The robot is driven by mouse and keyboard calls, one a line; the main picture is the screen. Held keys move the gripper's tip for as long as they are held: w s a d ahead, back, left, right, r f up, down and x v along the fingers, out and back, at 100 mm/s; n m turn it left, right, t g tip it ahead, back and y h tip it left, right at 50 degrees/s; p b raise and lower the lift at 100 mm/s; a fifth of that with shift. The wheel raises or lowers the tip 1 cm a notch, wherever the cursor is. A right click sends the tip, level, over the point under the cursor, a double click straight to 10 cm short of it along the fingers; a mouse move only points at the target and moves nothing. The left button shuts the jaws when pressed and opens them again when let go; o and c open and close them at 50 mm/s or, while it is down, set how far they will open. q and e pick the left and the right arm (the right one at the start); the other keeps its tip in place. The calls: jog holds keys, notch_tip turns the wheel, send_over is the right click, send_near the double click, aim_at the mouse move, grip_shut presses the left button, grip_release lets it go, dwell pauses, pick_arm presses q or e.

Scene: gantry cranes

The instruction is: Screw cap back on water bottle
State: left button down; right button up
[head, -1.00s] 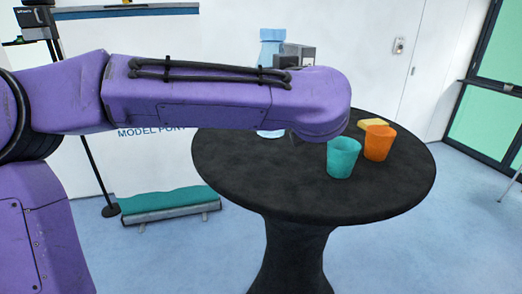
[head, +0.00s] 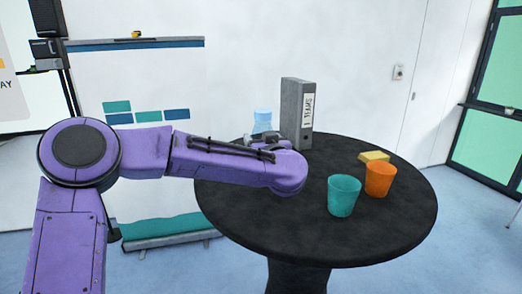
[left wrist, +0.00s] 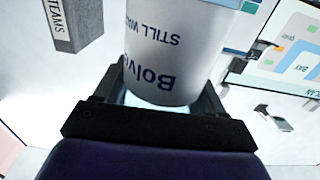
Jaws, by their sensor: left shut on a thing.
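The water bottle (head: 262,121) shows as a light blue top behind my left arm, left of the grey binder; the arm hides its lower part. In the left wrist view its white label (left wrist: 175,45) reads "STILL WA…" and appears upside down. My left gripper (head: 264,138) is shut on the bottle, and it also shows in the left wrist view (left wrist: 160,88) with a finger on each side. I cannot make out the cap in either view, or whether one is on the bottle. My right gripper is not in view.
The black round table (head: 250,222) holds a grey binder (head: 293,120), a teal cup (head: 343,197), an orange cup (head: 380,180) and a yellow block (head: 373,156). Its front left is clear. A white banner (head: 110,75) stands behind my arm.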

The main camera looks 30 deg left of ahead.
pick_arm(q)
jog(key=f, duration=0.1)
jog(key=f+p, duration=0.1)
jog(key=f, duration=0.1)
jog(key=shift+w+a+f, duration=0.15)
jog(key=shift+a, duration=0.05)
jog(key=shift+w+f, duration=0.1)
jog(key=shift+f, duration=0.15)
jog(key=shift+f, duration=0.1)
jog(key=shift+c, duration=0.5)
grip_release()
